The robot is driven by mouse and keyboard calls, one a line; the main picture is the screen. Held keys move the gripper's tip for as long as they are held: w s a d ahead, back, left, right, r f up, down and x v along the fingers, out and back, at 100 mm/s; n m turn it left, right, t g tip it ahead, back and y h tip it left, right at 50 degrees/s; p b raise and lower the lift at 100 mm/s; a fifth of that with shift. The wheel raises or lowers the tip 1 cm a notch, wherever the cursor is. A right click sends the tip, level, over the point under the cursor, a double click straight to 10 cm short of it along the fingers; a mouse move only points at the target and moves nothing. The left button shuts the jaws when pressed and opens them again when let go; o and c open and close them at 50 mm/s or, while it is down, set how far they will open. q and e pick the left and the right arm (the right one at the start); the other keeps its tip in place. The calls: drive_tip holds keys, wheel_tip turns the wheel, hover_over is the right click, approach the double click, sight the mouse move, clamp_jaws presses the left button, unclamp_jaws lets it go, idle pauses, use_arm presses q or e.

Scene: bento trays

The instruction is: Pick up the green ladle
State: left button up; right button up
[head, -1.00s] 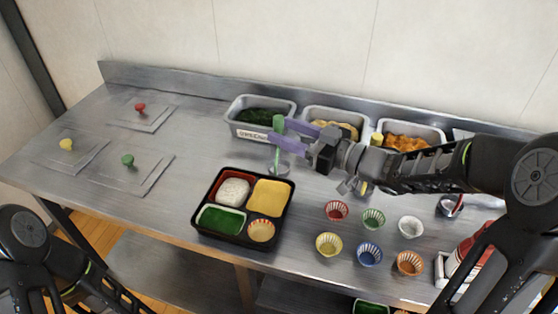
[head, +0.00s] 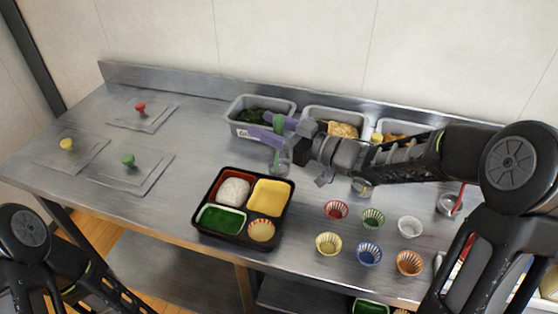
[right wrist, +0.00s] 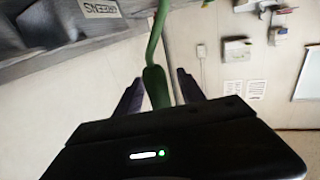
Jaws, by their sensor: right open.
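The green ladle (head: 277,130) stands upright with its lower end in a small metal cup (head: 281,170), in front of the greens container. My right gripper (head: 264,126) is open at the ladle's handle, its purple fingers on either side. In the right wrist view the green handle (right wrist: 157,88) runs between the two open fingers (right wrist: 160,86), closer to the left finger. I cannot tell whether a finger touches it. My left arm shows at the lower left of the head view, but its gripper does not show.
A bento tray (head: 202,231) with filled compartments sits in front of the ladle. Several small cups, including a red one (head: 336,210), stand to its right. Food containers, including the greens one (head: 238,131), line the back. Knobbed lids (head: 150,174) lie on the left.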

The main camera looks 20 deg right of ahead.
drive_tip(key=shift+c, duration=0.5)
clamp_jaws()
idle(1.0)
